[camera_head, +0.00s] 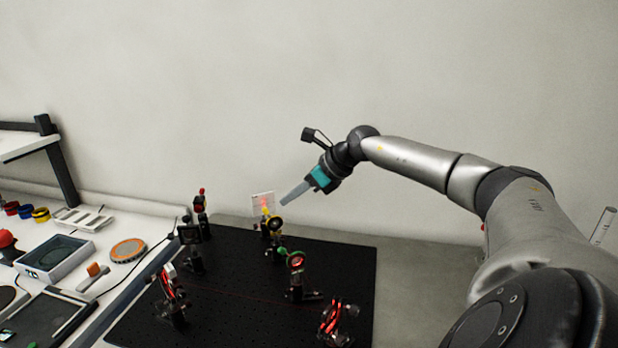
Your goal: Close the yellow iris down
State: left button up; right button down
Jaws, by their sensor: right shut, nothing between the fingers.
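The yellow iris (274,223) is a small dark ring mount with yellow on it. It stands upright on a post on the black optical breadboard (345,262), towards its back edge. My right gripper (284,203) comes in from the upper right and points down and left. Its fingers are shut and empty, with the tips just above and right of the yellow iris in the picture. I cannot tell whether they touch it. The opening of the iris is too small to read. My left gripper is not in view.
A green-topped mount (281,250) and a red ring mount (295,261) stand in front of the iris. A pale card with a red spot (257,198) is behind it. Other mounts stand left (190,235) and front (332,322). A white bench with trays (140,285) is at left.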

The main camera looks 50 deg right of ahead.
pick_arm(q)
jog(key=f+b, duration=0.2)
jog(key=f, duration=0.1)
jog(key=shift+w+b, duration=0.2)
jog(key=shift+b, duration=0.2)
pick_arm(e)
jog(key=s+a+r, duration=0.1)
jog(key=s+r, duration=0.2)
jog(key=r, duration=0.4)
jog(key=shift+s+r, duration=0.25)
jog(key=shift+s, duration=0.1)
jog(key=shift+a, duration=0.1)
